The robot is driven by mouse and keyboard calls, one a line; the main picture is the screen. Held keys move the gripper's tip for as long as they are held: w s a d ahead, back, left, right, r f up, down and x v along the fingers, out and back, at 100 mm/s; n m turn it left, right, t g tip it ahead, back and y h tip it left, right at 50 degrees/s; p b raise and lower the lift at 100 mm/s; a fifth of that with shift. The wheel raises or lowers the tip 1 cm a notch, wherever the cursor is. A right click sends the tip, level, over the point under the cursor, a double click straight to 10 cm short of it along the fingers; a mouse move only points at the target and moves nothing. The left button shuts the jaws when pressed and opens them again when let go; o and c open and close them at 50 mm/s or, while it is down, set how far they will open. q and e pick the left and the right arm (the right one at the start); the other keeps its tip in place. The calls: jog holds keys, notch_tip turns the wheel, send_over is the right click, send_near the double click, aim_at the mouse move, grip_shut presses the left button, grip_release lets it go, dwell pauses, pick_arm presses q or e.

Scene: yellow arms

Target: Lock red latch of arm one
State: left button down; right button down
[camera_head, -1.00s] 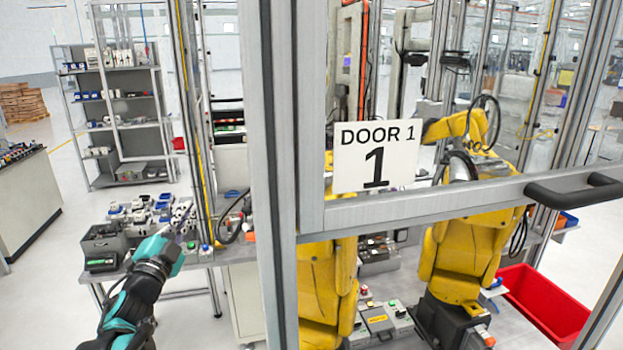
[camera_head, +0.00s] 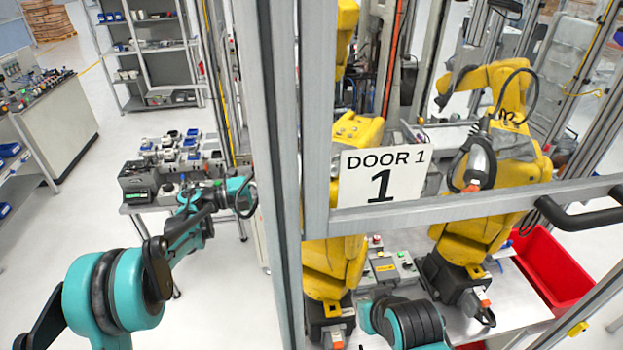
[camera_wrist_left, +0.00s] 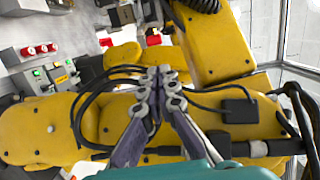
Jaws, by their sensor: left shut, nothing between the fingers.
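A yellow robot arm (camera_wrist_left: 60,125) fills much of the left wrist view, with black cables along it. My left gripper (camera_wrist_left: 163,72) is shut and empty in front of it; touching cannot be told. A small red part (camera_wrist_left: 153,40) shows beyond the fingertips; whether it is the latch is unclear. In the head view my left arm reaches to the door post, and its fingers are hidden. Two yellow arms stand behind the door, a nearer one (camera_head: 335,262) and a farther one (camera_head: 470,235). Which is arm one is unclear. My right gripper is out of view.
The door frame post (camera_head: 271,180) and crossbar with a "DOOR 1" sign (camera_head: 382,175) stand in front of the cell. A control box (camera_head: 385,268) and red bin (camera_head: 553,268) are inside. A table with parts (camera_head: 165,170) stands left.

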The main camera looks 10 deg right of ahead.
pick_arm(q)
jog(key=w+d+p, duration=0.1)
jog(key=d, duration=0.8)
jog(key=shift+w+d, duration=0.2)
jog(key=shift+d, duration=0.15)
jog(key=shift+w+g, duration=0.2)
jog(key=shift+g, duration=0.2)
